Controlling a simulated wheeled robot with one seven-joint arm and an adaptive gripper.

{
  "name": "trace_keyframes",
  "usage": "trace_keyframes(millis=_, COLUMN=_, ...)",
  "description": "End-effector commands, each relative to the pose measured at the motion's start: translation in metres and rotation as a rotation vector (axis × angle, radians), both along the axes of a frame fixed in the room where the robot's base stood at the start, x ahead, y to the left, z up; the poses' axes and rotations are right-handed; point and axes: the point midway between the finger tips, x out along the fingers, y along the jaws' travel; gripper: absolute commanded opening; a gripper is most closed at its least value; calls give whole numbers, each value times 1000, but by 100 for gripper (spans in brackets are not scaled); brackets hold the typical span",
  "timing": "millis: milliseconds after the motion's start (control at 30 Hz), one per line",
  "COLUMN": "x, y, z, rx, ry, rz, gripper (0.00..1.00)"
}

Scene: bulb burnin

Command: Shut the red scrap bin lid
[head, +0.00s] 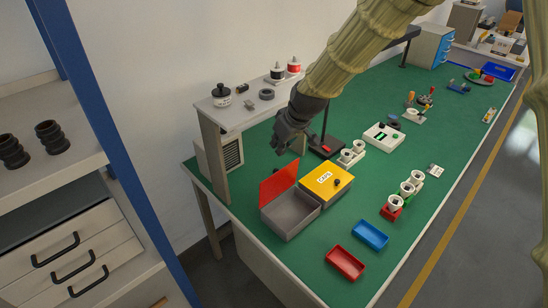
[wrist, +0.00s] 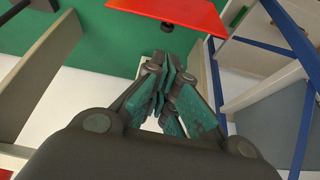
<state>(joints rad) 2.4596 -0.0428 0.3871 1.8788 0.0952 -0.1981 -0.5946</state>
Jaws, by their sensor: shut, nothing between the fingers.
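The red scrap bin lid (head: 279,181) stands raised, tilted up at the back of the grey bin (head: 291,214). The bin sits open and looks empty on the green bench. In the wrist view the red lid (wrist: 180,12) shows at the top, beyond the fingertips, with a dark knob on it. My gripper (head: 279,147) is shut and empty, above and behind the raised lid in the head view. Its closed fingers show in the wrist view (wrist: 162,72), apart from the lid. The bin's inside is hidden in the wrist view.
A yellow-lidded box (head: 326,183) stands right beside the bin. A red tray (head: 345,263) and a blue tray (head: 370,235) lie in front. A dark stand (head: 325,146) is close behind the yellow-lidded box.

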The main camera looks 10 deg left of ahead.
Motion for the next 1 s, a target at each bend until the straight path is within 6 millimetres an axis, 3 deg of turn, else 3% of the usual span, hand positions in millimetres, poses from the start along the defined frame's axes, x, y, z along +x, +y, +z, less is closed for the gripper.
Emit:
trace_keyframes(millis=233, x=6, y=-3, z=-14, rx=0, ry=2, rz=-12, gripper=0)
trace_keyframes(millis=1000, x=30, y=24, z=-82, rx=0, ry=0, rz=-9, gripper=0)
